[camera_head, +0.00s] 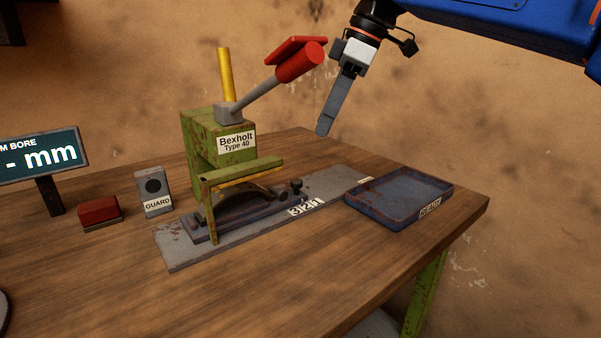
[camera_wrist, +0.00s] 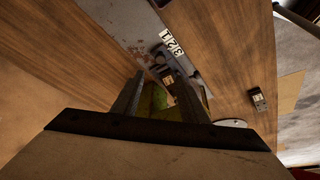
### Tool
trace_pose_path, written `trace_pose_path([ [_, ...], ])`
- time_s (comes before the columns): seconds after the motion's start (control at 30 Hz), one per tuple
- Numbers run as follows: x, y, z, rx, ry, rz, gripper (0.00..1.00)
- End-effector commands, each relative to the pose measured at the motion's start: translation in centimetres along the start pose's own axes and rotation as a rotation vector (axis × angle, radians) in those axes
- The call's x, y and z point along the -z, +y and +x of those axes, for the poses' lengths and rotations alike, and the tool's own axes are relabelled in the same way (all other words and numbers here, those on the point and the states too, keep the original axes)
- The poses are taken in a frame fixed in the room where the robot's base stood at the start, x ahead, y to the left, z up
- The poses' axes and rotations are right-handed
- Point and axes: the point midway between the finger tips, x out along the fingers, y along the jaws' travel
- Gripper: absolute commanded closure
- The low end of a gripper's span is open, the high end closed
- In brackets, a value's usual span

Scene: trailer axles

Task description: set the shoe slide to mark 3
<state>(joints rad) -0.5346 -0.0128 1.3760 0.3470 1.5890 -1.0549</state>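The shoe slide (camera_head: 240,215) is a long dark blue-grey bar on a grey base plate (camera_head: 190,252), under the green Bexholt press (camera_head: 197,135). A curved piece (camera_head: 240,197) lies on it, and a small black knob (camera_head: 296,184) stands at its right end. The label strip (camera_head: 305,207) reads 3, 2, 1 from left to right; it also shows in the wrist view (camera_wrist: 171,42). The slide's end is near these marks, but I cannot tell which one it meets. My gripper (camera_head: 324,130) is above and right of the knob, empty. In the wrist view its fingers (camera_wrist: 158,85) are apart.
A red-handled lever (camera_head: 300,62) reaches right from the press, close to my gripper. An empty blue READY tray (camera_head: 400,195) lies at the right. The GUARD box (camera_head: 154,192), a red block (camera_head: 99,212) and a bore display (camera_head: 40,160) are at the left. The front table is clear.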

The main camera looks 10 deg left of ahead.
Motion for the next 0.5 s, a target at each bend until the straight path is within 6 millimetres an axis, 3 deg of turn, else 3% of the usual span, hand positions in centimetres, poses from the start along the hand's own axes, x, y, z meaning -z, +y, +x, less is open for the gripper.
trace_pose_path([
  [0.5,0.0,-0.1,9.3,0.002,-0.001,0.001,0.60],
])
